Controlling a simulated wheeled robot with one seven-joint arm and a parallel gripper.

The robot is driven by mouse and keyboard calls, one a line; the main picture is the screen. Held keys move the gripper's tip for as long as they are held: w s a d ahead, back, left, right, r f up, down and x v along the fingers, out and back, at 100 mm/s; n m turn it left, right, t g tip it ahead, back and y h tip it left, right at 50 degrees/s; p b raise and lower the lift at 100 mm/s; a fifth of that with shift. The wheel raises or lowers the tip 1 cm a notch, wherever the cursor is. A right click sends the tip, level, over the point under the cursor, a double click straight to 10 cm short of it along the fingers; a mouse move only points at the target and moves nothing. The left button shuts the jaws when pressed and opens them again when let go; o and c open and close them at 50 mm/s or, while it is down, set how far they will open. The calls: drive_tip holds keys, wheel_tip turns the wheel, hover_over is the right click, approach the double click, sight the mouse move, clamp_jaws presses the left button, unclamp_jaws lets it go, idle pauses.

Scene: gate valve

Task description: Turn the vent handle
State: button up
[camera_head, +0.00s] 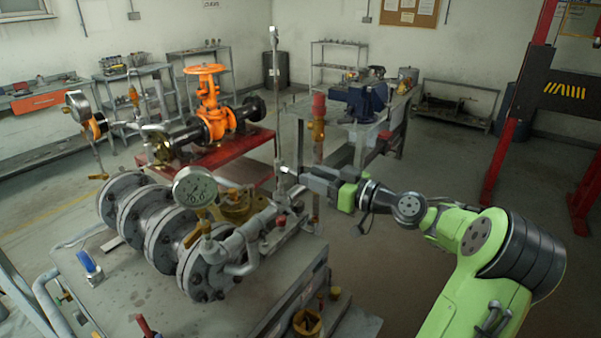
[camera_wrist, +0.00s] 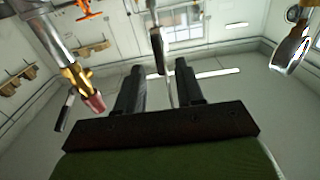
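My gripper (camera_head: 287,171) is at the middle of the head view, reaching left from my green arm to a thin upright metal post (camera_head: 276,100) beside the grey pipework. In the wrist view my gripper (camera_wrist: 160,66) has two dark fingers standing apart, with a gap between them. A slim dark lever (camera_wrist: 157,50) shows in line with that gap, beyond or between the fingertips. I cannot tell whether it touches either finger. I cannot say for sure which part is the vent handle; the lever may be it. My fingertips hide part of the post in the head view.
A brass valve with a red cap (camera_head: 318,108) stands close behind my gripper; its red end also shows in the wrist view (camera_wrist: 92,101). A pressure gauge (camera_head: 195,187) and flanged pipes (camera_head: 165,240) lie left. An orange handwheel valve (camera_head: 210,95) stands behind.

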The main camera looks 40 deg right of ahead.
sight(300, 171)
drive_tip(key=x, duration=0.4)
drive_tip(key=shift+w+a, duration=0.1)
drive_tip(key=shift+w, duration=0.15)
clamp_jaws()
drive_tip(key=m+p, duration=0.2)
drive_tip(key=m, duration=0.1)
drive_tip(key=shift+r+m+p, duration=0.1)
drive_tip(key=shift+m+p, duration=0.25)
drive_tip(key=shift+m, duration=0.05)
drive_tip(key=m+p, duration=0.4)
drive_tip(key=m, duration=0.1)
drive_tip(key=shift+d, duration=0.25)
drive_tip(key=shift+w+d+f+m+p, duration=0.1)
drive_tip(key=shift+f+m+p, duration=0.05)
drive_tip(key=shift+m+p, duration=1.2)
drive_tip(key=shift+s+a+f+m+p, duration=0.1)
drive_tip(key=shift+f+m+p, duration=0.1)
drive_tip(key=shift+m+p, duration=1.2)
drive_tip(key=shift+w+d+f+m+p, duration=0.15)
drive_tip(key=shift+m+p, duration=0.75)
drive_tip(key=shift+m, duration=0.85)
